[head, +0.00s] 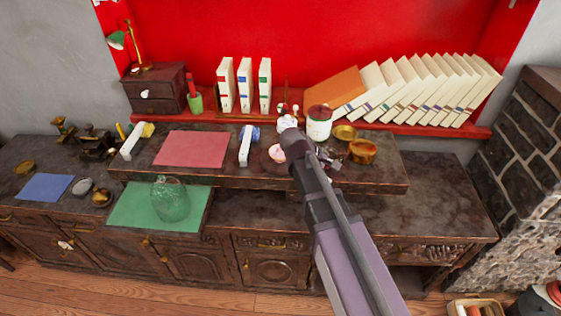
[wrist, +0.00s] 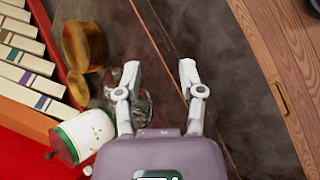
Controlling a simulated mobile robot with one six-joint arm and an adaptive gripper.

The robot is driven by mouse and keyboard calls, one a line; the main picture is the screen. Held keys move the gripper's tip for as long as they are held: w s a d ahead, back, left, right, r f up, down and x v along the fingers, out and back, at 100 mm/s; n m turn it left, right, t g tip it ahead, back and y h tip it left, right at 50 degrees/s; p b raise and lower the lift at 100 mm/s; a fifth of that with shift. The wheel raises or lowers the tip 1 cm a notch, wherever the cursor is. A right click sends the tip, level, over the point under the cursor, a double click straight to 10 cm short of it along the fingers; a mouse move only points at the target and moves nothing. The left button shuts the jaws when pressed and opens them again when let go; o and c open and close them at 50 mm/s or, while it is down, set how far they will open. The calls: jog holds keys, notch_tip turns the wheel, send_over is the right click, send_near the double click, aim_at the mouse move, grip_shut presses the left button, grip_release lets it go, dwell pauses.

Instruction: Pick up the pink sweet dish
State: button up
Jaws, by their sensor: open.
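A small pink and white dish (head: 276,154), which looks like the pink sweet dish, sits on the raised dark shelf in the head view, left of my arm. My arm seems to cover its right edge. It does not show in the wrist view. My gripper (head: 328,158) is right of the dish in the head view, small and partly hidden by my arm. In the wrist view my gripper (wrist: 160,72) has its two pale fingers apart with nothing held between them. A shiny glassy object (wrist: 141,103) lies below or beside the left finger; its shape is unclear.
A white jar with a red lid (head: 318,124) and brass pots (head: 362,152) stand behind and right of my gripper. A white block (head: 245,150) and pink mat (head: 190,149) lie left of the dish. A green glass vessel (head: 170,200) stands lower left. The shelf's front right is clear.

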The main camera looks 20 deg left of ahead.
jog(key=s+a+n+t+h+b, duration=0.2)
jog(key=a+n, duration=0.7)
jog(key=a, duration=1.7)
jog(key=s+t+b, duration=0.2)
jog(key=t+b, duration=0.2)
jog(key=shift+t+b, duration=0.4)
jog(key=shift+d, duration=0.1)
jog(key=b, duration=0.3)
send_near(283, 159)
jog(key=x, duration=0.3)
jog(key=shift+w+f, duration=0.3)
jog(key=shift+f, duration=0.15)
jog(key=shift+w+d+f, duration=0.1)
jog(key=shift+w+d, duration=0.25)
jog(key=shift+w, duration=0.05)
jog(key=shift+b+x, duration=0.85)
jog(key=shift+x, duration=1.8)
jog(key=shift+d, duration=0.15)
